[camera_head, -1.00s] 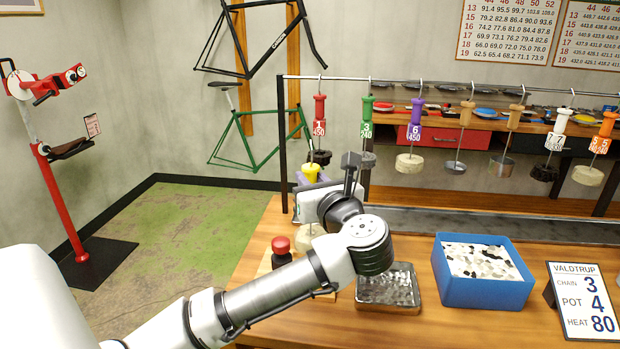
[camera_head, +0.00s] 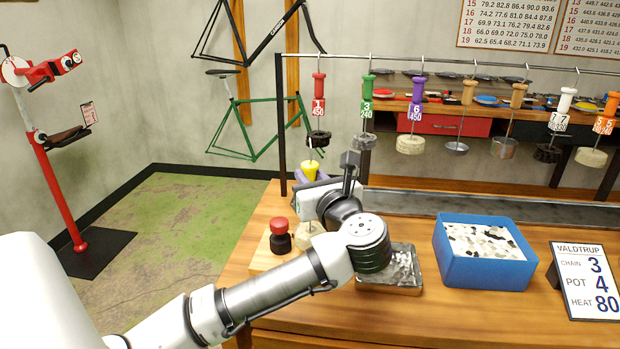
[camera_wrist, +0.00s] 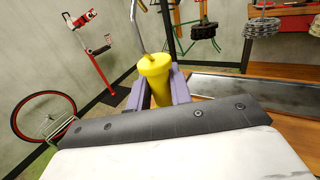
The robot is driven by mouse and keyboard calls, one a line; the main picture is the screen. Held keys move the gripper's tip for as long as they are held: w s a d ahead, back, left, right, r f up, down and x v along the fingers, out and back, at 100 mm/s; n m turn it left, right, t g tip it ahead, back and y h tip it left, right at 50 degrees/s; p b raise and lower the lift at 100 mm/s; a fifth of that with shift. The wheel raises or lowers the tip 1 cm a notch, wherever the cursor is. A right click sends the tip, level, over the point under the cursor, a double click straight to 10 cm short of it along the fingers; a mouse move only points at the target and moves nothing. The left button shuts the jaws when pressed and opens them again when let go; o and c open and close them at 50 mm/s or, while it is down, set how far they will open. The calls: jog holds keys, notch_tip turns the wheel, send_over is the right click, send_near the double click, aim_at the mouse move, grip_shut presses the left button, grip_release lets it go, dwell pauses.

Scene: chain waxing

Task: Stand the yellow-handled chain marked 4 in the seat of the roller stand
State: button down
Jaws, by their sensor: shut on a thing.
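My gripper (camera_head: 310,176) is shut on the yellow handle (camera_head: 310,168) of a chain, above the left end of the wooden table. In the wrist view the yellow handle (camera_wrist: 155,80) stands nearly upright between the two purple fingers, its thin hook rising above it. The number tag is not visible. A cream coil (camera_head: 308,232) shows below my wrist and looks like the lower end of this chain; the arm hides the part between. A wooden base (camera_head: 262,258) with a red-topped black knob (camera_head: 279,232) is beside it. The roller stand's seat cannot be made out.
A metal tray (camera_head: 402,275) lies right of my forearm, then a blue box (camera_head: 485,272) of pale chips and a sign (camera_head: 588,282). Several chains hang from the rail (camera_head: 440,58) behind. A red repair stand (camera_head: 60,190) is at left.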

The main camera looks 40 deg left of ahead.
dwell(0.3)
jog(key=shift+f+b, duration=1.3)
jog(key=shift+f, duration=0.15)
jog(key=c, duration=1.2)
grip_release()
jog(key=shift+d, duration=0.1)
